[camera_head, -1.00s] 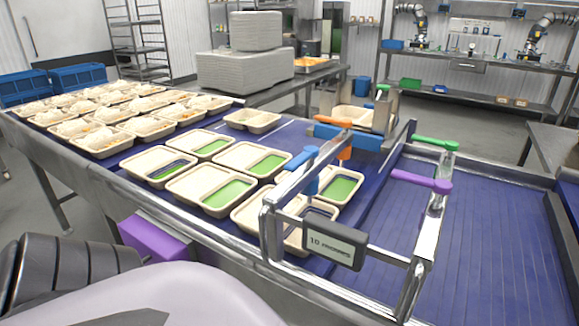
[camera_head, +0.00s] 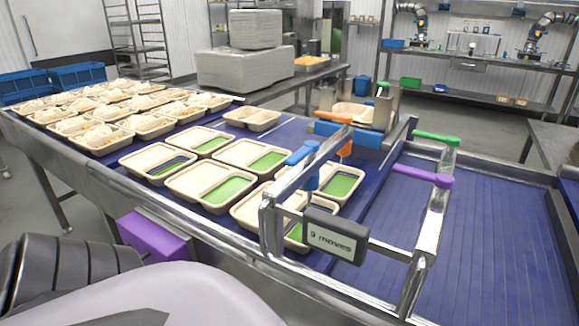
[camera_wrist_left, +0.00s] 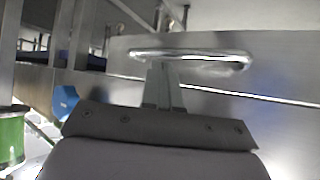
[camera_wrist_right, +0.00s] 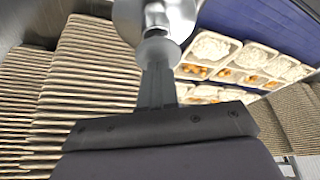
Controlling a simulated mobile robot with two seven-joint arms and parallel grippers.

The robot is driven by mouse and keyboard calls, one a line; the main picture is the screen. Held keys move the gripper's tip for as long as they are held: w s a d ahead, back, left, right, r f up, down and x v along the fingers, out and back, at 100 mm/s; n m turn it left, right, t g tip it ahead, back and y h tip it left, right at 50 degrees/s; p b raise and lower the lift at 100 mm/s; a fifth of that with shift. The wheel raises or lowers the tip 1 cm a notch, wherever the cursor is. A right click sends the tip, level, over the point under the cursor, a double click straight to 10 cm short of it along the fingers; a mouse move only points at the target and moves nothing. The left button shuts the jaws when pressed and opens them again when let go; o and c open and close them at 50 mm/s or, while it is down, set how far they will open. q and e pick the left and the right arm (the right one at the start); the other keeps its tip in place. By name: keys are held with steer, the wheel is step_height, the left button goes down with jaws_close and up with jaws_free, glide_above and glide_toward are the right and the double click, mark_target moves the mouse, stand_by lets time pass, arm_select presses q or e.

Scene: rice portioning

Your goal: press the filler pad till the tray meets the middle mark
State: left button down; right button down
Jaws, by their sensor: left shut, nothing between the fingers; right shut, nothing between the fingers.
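Beige trays (camera_head: 212,187) with green or dark-blue patches stand on the blue conveyor in the head view. The front tray (camera_head: 250,213) is partly hidden by a metal frame (camera_head: 272,232). I cannot tell which part is the filler pad or see the middle mark clearly. My left gripper (camera_wrist_left: 162,80) is shut and empty, its tips at a rounded metal bar (camera_wrist_left: 195,57) in the left wrist view; contact is unclear. My right gripper (camera_wrist_right: 157,72) is shut and empty, its tips by a round silver knob (camera_wrist_right: 158,48) in the right wrist view. Neither gripper shows in the head view.
A sign (camera_head: 335,237) on the frame reads "9 moves". Blue (camera_head: 303,152), orange (camera_head: 333,118), green (camera_head: 436,138) and purple (camera_head: 421,176) handles stick out around it. Rice-filled trays (camera_head: 108,138) crowd the far left. Tray stacks (camera_wrist_right: 85,85) flank my right gripper. The right belt is clear.

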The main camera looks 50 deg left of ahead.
steer(key=shift+s+f+b, duration=0.1)
steer(key=shift+f+b, duration=0.45)
steer(key=shift+f, duration=0.5)
steer(key=shift+r, duration=0.2)
steer(key=shift+r+p, duration=0.75)
steer(key=shift+p, duration=0.2)
steer(key=shift+r+p, duration=0.7)
steer(key=shift+r, duration=0.2)
step_height(320, 180, up, 4)
steer(key=p, duration=0.4)
steer(key=shift+r, duration=1)
